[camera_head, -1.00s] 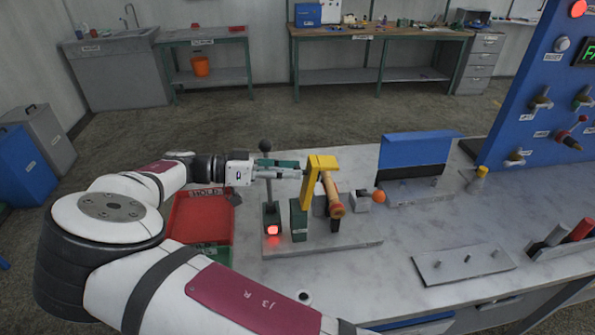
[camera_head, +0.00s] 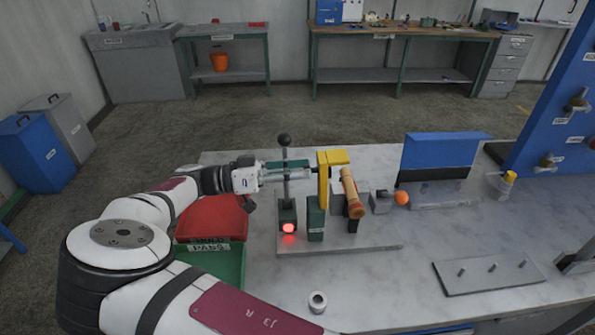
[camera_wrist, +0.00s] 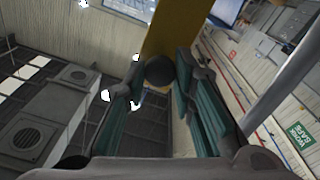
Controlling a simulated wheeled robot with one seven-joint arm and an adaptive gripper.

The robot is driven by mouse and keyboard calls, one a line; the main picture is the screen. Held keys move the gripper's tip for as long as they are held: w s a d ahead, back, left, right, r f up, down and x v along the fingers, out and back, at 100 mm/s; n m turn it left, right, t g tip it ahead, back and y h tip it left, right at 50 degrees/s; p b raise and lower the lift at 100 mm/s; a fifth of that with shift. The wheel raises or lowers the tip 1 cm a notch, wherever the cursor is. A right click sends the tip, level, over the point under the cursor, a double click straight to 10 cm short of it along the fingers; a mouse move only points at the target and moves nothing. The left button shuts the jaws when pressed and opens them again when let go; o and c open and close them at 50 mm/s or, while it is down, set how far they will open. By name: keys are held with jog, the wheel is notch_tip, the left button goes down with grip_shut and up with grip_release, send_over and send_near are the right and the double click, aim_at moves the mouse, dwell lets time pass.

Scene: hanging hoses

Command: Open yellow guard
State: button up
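The yellow guard (camera_head: 324,182) stands upright on the bench fixture, with a flat top that reaches to the right in the head view. In the wrist view its yellow bar (camera_wrist: 172,28) fills the top middle. A round black knob (camera_wrist: 160,70) shows in front of this bar. My gripper (camera_head: 312,168) reaches in from the left, close to the guard's left side. In the wrist view its teal-padded fingers (camera_wrist: 160,85) are apart, one on each side of the knob. Whether either finger touches the knob is not clear.
A lever with a black ball (camera_head: 284,140) stands beside my gripper. A wooden-coloured handle (camera_head: 351,190) is just right of the guard. A red lamp (camera_head: 289,229) glows on the base plate (camera_head: 350,246). Red (camera_head: 212,220) and green trays (camera_head: 215,265) lie left.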

jog(key=o, duration=0.4)
jog(key=a, duration=1.2)
jog(key=shift+f, duration=0.4)
